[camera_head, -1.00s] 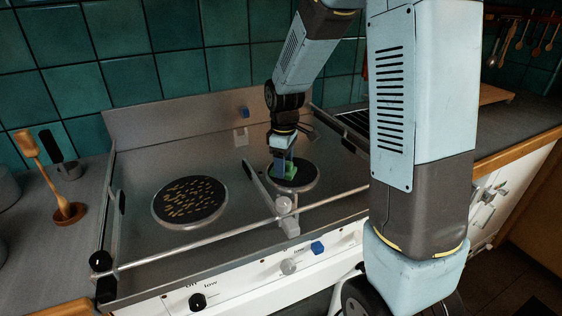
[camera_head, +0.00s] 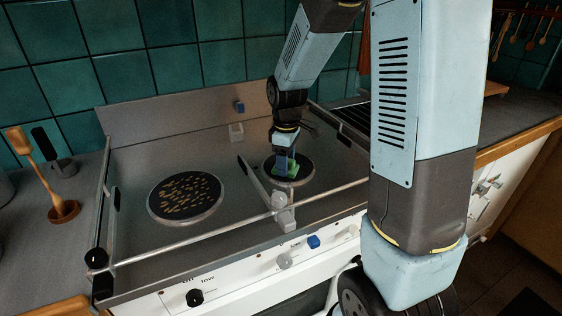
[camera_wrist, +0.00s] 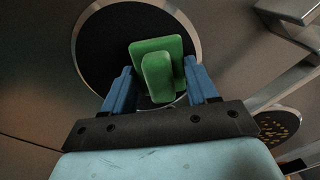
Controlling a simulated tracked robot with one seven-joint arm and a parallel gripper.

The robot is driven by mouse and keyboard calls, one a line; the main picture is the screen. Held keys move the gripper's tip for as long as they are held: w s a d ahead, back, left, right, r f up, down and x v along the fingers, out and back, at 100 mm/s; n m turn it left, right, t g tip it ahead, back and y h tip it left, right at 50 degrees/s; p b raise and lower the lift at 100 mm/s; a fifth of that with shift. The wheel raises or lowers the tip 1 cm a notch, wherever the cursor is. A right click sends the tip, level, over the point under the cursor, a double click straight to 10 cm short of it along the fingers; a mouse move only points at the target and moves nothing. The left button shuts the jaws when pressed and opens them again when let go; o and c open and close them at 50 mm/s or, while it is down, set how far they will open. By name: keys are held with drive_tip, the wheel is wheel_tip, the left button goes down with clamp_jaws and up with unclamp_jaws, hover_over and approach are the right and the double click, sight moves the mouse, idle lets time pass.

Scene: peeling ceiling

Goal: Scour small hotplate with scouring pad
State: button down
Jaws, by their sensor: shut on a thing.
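The small hotplate (camera_head: 305,168) is a dark round disc with a pale metal rim, at the right of the cooktop. In the wrist view its dark surface (camera_wrist: 100,52) shows no clear specks; part is hidden behind the pad. The green scouring pad (camera_wrist: 174,45), a flat slab with a raised green grip, lies between the blue fingers of my gripper (camera_wrist: 158,82). My gripper (camera_head: 284,166) is shut on it and points down over the hotplate. The pad (camera_head: 291,171) is at the hotplate's surface; I cannot tell whether it touches.
A larger hotplate (camera_head: 185,196) with several yellowish specks is at the left of the cooktop. A metal rail (camera_head: 190,240) runs along the front, above the knobs. An upright lever-like metal part (camera_head: 262,188) stands close beside the small hotplate. A wooden utensil (camera_head: 45,180) stands at far left.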

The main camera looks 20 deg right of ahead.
sight(298, 162)
drive_tip(key=shift+s+d, duration=0.25)
drive_tip(key=shift+d, duration=0.2)
drive_tip(key=shift+s+d, duration=0.2)
drive_tip(key=shift+d, duration=0.25)
drive_tip(key=shift+w+d, duration=0.1)
drive_tip(key=shift+w+d, duration=0.35)
drive_tip(key=shift+d, duration=0.3)
drive_tip(key=shift+w+d, duration=0.3)
drive_tip(key=shift+d, duration=0.3)
drive_tip(key=shift+w+d, duration=0.15)
drive_tip(key=shift+w, duration=1.4)
